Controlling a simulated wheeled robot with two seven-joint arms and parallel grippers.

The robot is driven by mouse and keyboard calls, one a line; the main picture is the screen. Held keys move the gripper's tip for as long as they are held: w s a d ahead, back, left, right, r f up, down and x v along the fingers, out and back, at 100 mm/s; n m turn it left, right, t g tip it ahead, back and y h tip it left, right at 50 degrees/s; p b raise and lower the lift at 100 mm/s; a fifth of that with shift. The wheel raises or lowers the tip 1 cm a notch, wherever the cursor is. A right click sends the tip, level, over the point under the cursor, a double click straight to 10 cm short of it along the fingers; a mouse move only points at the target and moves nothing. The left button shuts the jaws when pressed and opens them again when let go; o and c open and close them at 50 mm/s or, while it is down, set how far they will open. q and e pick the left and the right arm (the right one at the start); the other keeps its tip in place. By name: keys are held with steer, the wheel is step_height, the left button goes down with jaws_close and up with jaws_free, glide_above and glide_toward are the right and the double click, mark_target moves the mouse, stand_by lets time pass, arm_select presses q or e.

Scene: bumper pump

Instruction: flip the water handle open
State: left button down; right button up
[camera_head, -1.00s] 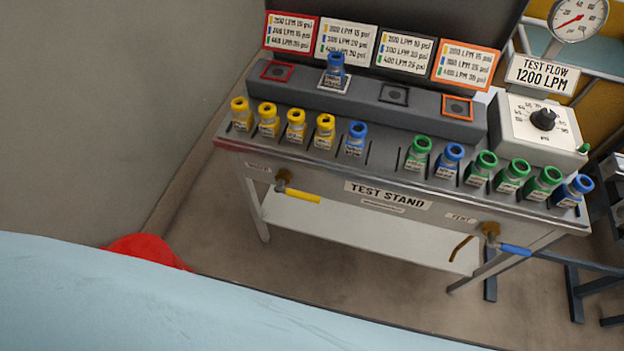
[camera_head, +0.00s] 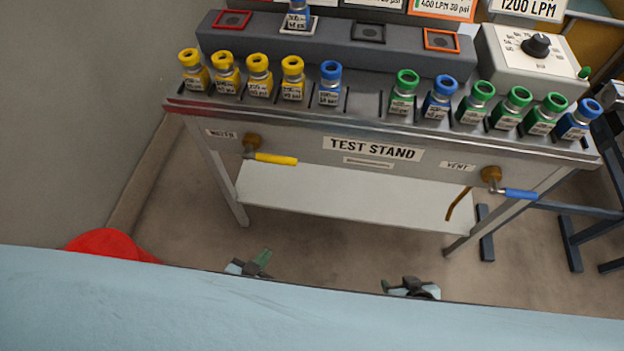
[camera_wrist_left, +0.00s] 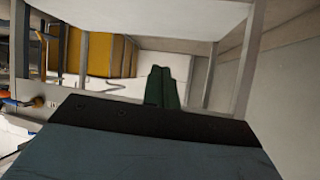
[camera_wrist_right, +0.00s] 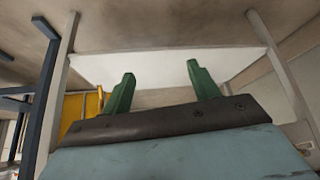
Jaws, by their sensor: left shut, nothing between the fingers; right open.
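The water handle (camera_head: 275,159) is a yellow lever on a brass valve under the left front of the test stand, beside the "WATER" label. It lies nearly level, pointing right. My left gripper (camera_head: 262,258) is low in front of the stand, below the handle and apart from it. Its green fingers are together in the left wrist view (camera_wrist_left: 162,86), with nothing between them. My right gripper (camera_head: 392,287) is lower right of it, also clear of the stand. Its fingers are spread and empty in the right wrist view (camera_wrist_right: 160,85).
The test stand (camera_head: 330,137) carries yellow, blue and green fittings along its front. A blue vent handle (camera_head: 520,194) is at the right, with a bent brown pipe (camera_head: 458,204) nearby. A white lower shelf (camera_head: 340,200) spans the legs. A red object (camera_head: 108,245) is at lower left.

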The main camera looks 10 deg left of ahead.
arm_select(q)
steer(key=w+d+r+t+b, duration=0.2)
steer(key=w+r+t+b, duration=0.2)
steer(key=w+b, duration=0.15)
steer(key=n+t+b, duration=0.1)
steer(key=t+b, duration=0.5)
glide_toward(276, 162)
step_height(276, 162, down, 2)
steer(key=s+d, duration=0.1)
steer(key=d, duration=0.2)
steer(key=r+t, duration=0.1)
steer(key=r+n+y+b, duration=0.1)
steer(key=r, duration=0.1)
steer(key=s+a+r+n+t+y+b, duration=0.1)
steer(key=r, duration=0.1)
steer(key=shift+t, duration=0.3)
arm_select(e)
steer(key=w+a+r+t, duration=0.1)
steer(key=w+r+t, duration=0.2)
steer(key=r, duration=0.6)
steer(key=w+a+r+t+y, duration=0.1)
steer(key=w+r+t, duration=0.2)
steer(key=r, duration=0.7)
steer(key=shift+w+a+r+y, duration=0.25)
steer(key=shift+w+y, duration=0.05)
steer(key=shift+w, duration=0.35)
arm_select(q)
steer(key=shift+d, duration=0.1)
